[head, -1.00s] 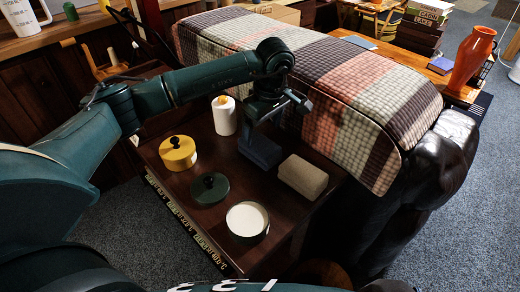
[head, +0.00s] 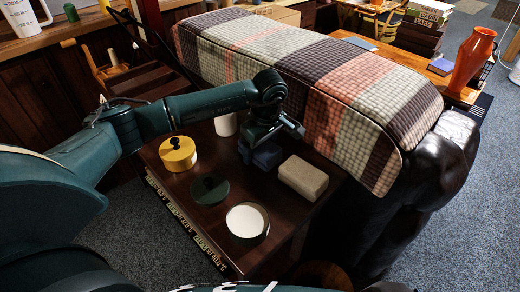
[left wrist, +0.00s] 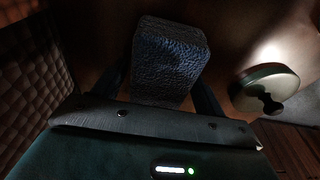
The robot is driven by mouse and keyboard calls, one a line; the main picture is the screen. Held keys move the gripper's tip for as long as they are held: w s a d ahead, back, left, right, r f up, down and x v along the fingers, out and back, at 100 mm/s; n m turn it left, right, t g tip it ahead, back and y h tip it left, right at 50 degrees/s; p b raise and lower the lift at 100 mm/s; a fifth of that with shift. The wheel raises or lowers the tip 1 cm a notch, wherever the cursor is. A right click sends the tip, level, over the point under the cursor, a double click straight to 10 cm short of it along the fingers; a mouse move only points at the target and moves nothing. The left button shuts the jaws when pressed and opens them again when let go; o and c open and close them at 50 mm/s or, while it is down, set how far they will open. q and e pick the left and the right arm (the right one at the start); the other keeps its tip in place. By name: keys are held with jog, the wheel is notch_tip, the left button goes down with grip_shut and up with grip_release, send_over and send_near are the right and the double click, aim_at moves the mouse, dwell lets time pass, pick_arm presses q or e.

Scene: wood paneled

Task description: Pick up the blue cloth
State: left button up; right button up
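The blue cloth (head: 267,156) is a folded, block-like bundle on the dark wooden table, partly hidden in the head view by my left gripper (head: 258,150). In the left wrist view the cloth (left wrist: 168,62) shows its textured surface between the two fingers of my left gripper (left wrist: 165,88). The fingers are apart, one on each side of the cloth, low around it. I see no clear sign of them squeezing it. My right gripper is not in view.
On the table (head: 240,258) are a beige folded cloth (head: 303,177), a yellow pot (head: 178,154), a green lid (head: 210,189), a white-topped round container (head: 247,221) and a white candle (head: 225,124). The sofa with its plaid blanket (head: 335,85) stands close behind.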

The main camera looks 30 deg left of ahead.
pick_arm(q)
jog(key=c, duration=0.8)
jog(key=shift+r, duration=0.1)
notch_tip(320, 180, up, 10)
jog(key=shift+f+p, duration=0.1)
jog(key=shift+p, duration=0.2)
jog(key=o, duration=0.4)
jog(key=shift+c, duration=1.3)
